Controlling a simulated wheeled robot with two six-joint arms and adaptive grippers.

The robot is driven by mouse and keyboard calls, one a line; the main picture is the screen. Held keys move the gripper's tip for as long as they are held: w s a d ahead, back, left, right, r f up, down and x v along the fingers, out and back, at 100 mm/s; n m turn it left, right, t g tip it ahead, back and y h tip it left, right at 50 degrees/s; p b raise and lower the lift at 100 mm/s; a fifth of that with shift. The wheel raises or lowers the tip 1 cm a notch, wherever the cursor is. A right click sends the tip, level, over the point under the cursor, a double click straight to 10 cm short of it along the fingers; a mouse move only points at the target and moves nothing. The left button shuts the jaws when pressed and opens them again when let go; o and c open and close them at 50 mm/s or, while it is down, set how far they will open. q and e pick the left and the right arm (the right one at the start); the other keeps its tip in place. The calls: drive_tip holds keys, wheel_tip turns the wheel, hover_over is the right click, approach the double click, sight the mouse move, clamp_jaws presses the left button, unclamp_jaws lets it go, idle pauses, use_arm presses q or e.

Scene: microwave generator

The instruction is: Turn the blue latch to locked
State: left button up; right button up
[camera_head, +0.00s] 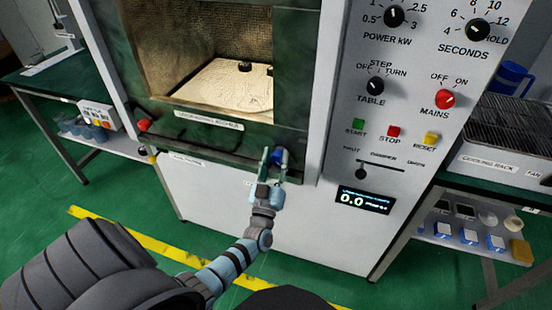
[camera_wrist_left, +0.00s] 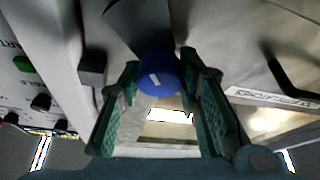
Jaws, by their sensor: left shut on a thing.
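The blue latch (camera_head: 277,156) is a small round knob on the lower front frame of the microwave, right of the open chamber. My left gripper (camera_head: 273,160) is at it, with its fingers on either side. In the left wrist view the blue latch (camera_wrist_left: 160,72) sits between the green fingertips of my left gripper (camera_wrist_left: 159,80), which is shut on it. A short white mark shows on the knob's face. Whether the latch is at locked cannot be told from these views. My right gripper does not show.
A red knob (camera_head: 144,125) is at the chamber's lower left. The control panel (camera_head: 337,120) with dials and buttons stands to the right of the latch. A cooling rack (camera_head: 510,125) is on the right table. Green floor with a yellow stripe (camera_head: 150,245) lies in front.

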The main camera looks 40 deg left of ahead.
use_arm(q)
drive_tip(key=n+g+y, duration=0.1)
drive_tip(key=n, duration=0.2)
drive_tip(key=n+g+y+p, duration=0.1)
drive_tip(key=n, duration=0.1)
drive_tip(key=shift+n, duration=0.4)
drive_tip(key=n+g+p, duration=0.1)
drive_tip(key=n, duration=0.1)
drive_tip(key=n+g+y+p, duration=0.1)
drive_tip(key=n, duration=0.2)
drive_tip(key=shift+r+n+g+p, duration=0.1)
drive_tip(key=shift+n+g+p, duration=0.2)
drive_tip(key=shift+g+p, duration=0.1)
drive_tip(key=n+p, duration=0.1)
drive_tip(key=n, duration=0.1)
drive_tip(key=n+g+p, duration=0.1)
drive_tip(key=n+p, duration=0.1)
drive_tip(key=shift+n+g, duration=0.3)
drive_tip(key=shift+n, duration=0.1)
drive_tip(key=shift+n+g+h+p, duration=0.45)
drive_tip(key=shift+n+p, duration=0.6)
drive_tip(key=shift+n, duration=0.55)
drive_tip(key=o, duration=1.1)
drive_tip(key=shift+o, duration=0.2)
